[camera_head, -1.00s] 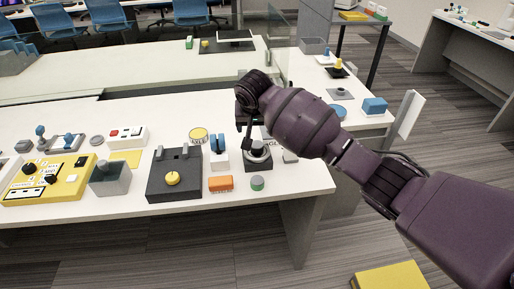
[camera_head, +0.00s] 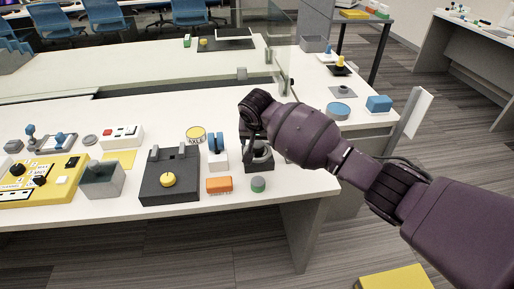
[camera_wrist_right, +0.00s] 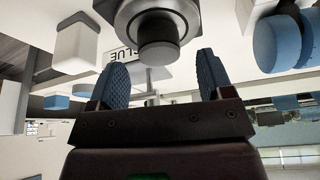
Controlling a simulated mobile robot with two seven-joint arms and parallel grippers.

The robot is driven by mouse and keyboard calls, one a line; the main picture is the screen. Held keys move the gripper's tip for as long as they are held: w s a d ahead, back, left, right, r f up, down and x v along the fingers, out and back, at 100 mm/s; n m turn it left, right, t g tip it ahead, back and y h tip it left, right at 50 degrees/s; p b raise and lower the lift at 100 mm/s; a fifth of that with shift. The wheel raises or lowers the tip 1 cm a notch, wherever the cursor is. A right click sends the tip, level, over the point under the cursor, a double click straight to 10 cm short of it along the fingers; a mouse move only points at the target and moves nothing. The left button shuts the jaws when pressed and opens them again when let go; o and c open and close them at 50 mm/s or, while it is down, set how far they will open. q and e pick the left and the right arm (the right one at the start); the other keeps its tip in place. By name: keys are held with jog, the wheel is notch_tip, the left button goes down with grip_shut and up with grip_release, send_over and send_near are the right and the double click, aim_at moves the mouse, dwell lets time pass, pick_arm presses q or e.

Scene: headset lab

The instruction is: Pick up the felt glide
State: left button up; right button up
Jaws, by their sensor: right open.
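A short grey round piece (camera_wrist_right: 158,52), which I take to be the felt glide, stands in a silver ring (camera_wrist_right: 150,14) in the right wrist view. The ring sits on a black block (camera_head: 272,164) in the head view, partly hidden by my arm. My right gripper (camera_wrist_right: 162,62) is open, with one blue ribbed finger to each side of the grey piece. The fingers look apart from it, and nothing is held. In the head view the right gripper (camera_head: 250,138) is over the block, its tips mostly hidden. My left gripper is out of view.
Close by stand a white block with blue discs (camera_head: 217,150), an orange block (camera_head: 219,185) and a grey-topped green puck (camera_head: 258,184). A black box with a yellow knob (camera_head: 169,188) is further left. The table's front edge is near.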

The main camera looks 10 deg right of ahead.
aim_at(258, 143)
jog(key=shift+x, duration=1.1)
jog(key=shift+f, duration=0.25)
jog(key=shift+r, duration=0.25)
jog(key=c, duration=1)
jog(key=shift+o, duration=0.2)
jog(key=shift+r, duration=0.1)
pick_arm(q)
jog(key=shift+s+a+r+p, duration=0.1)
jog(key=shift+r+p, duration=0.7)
jog(key=shift+p, duration=0.35)
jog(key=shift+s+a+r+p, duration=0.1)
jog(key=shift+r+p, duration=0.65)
jog(key=shift+p, duration=0.35)
pick_arm(e)
notch_tip(258, 143, up, 20)
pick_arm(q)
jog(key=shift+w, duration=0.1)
